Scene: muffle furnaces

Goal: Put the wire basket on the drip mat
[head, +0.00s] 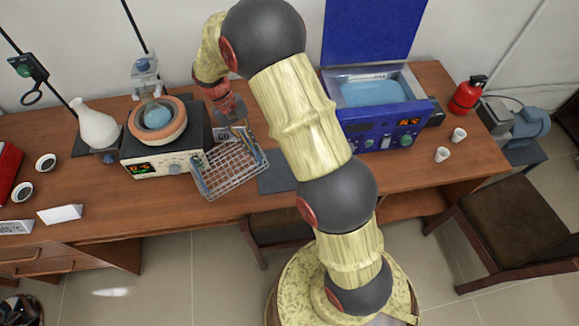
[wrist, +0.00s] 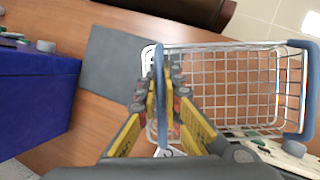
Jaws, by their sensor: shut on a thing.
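In the wrist view the basket (wrist: 235,90) fills the right side. My gripper (wrist: 160,85) has its yellow fingers shut on the near blue handle. The drip mat (head: 277,184) is a flat dark grey sheet just right of the basket. The mat (wrist: 108,72) lies left of the basket in the wrist view, bare where visible.
A hotplate (head: 150,158) with a heating bowl and flask stands behind left of the basket. A blue open-lidded bath (head: 385,125) stands right of the mat, behind my arm. Two white cups (head: 442,154) stand farther right. The wooden table's (head: 258,203) front edge is near the mat.

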